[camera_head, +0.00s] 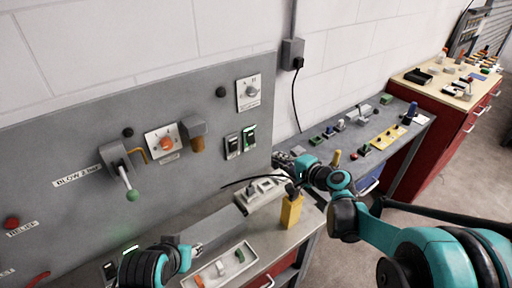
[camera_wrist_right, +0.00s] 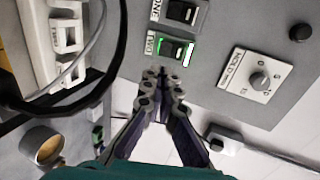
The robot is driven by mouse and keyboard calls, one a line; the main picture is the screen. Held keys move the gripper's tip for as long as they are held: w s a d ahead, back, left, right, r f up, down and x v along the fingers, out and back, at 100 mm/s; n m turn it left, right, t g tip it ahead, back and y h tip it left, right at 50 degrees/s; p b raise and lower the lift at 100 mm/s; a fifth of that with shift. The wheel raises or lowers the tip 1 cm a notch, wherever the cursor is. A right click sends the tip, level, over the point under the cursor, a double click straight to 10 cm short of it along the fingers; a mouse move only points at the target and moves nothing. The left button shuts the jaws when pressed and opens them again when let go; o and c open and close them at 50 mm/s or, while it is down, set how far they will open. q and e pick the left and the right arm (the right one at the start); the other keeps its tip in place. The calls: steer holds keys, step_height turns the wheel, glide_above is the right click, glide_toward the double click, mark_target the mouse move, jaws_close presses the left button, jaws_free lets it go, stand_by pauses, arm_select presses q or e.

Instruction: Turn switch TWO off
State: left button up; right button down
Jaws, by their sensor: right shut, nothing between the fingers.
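Switch TWO (camera_head: 249,138) is a dark rocker with a green-lit surround on the grey upright panel, right of another rocker switch. It also shows in the right wrist view (camera_wrist_right: 171,48), with its green light on. The other switch, labelled ONE (camera_wrist_right: 183,12), is unlit beside it. My right gripper (camera_wrist_right: 162,82) is shut and empty, its fingertips just below switch TWO in the wrist picture; contact cannot be told. In the head view my right gripper (camera_head: 284,160) is near the panel's right edge. My left gripper (camera_head: 198,248) is low at the front, its fingers unclear.
A rotary knob plate (camera_wrist_right: 257,75) sits right of the switches in the wrist view. The panel (camera_head: 75,215) also carries a green-tipped lever (camera_head: 131,195) and an orange knob (camera_head: 166,145). A white power strip (camera_head: 260,194) and a yellow block (camera_head: 291,212) stand below. A cable crosses nearby.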

mark_target(250, 142)
steer(key=b+x, duration=0.2)
steer(key=x, duration=1.2)
steer(key=shift+b, duration=0.4)
steer(key=shift+w+a+f+b, duration=0.35)
steer(key=shift+w+f+b, duration=0.05)
steer(key=shift+f, duration=0.05)
steer(key=shift+r, duration=0.3)
steer(key=shift+r+p, duration=0.65)
steer(key=shift+r, duration=0.05)
steer(key=shift+s+d+f, duration=0.1)
steer(key=shift+s, duration=0.05)
